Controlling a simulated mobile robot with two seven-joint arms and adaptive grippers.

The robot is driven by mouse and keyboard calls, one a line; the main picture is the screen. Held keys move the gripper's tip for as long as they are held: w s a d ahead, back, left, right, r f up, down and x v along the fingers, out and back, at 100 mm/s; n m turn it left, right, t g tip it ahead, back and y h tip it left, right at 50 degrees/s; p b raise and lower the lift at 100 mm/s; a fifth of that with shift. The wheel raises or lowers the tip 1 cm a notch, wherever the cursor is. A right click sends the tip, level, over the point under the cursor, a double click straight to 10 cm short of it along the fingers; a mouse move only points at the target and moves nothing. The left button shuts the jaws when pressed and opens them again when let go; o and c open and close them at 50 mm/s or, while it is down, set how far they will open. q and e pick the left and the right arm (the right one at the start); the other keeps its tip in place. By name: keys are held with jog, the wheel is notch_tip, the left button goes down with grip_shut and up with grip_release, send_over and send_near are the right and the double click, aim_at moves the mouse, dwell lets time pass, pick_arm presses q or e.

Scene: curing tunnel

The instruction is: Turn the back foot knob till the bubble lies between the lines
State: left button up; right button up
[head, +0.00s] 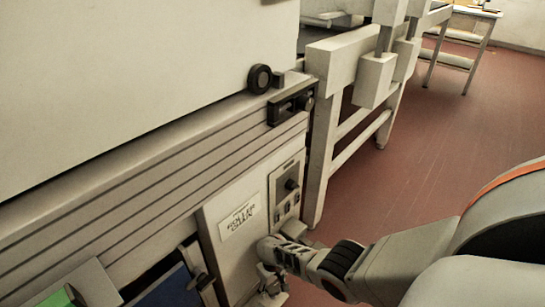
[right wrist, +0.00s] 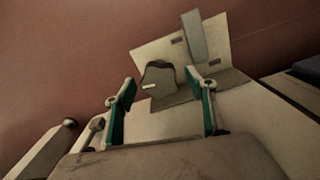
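In the right wrist view a dark, rounded knob (right wrist: 160,77) with a short white mark sits in front of a pale bracket plate. I take it for the back foot knob. My right gripper (right wrist: 161,88) is open, its green-padded fingers on either side of the knob in the picture, with visible gaps. I cannot tell how deep the knob lies between them. In the head view my right gripper (head: 271,288) hangs low beside the machine's end, and the knob is not distinguishable there. No bubble or lines can be made out. My left gripper is not in view.
The machine's ribbed side (head: 150,195) fills the left. It carries a black round knob (head: 261,79), a black fitting (head: 290,106), a printed label (head: 240,218) and a control panel (head: 288,186). A pale frame (head: 320,135) stands behind. Red floor (head: 440,140) is clear at right.

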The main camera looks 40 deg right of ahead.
aim_at(273, 287)
jog(key=shift+r, duration=0.8)
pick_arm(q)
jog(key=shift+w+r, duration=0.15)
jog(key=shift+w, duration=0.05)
pick_arm(e)
notch_tip(273, 287, up, 10)
jog(key=shift+r, duration=0.25)
jog(key=shift+s+f, duration=0.1)
dwell(0.4)
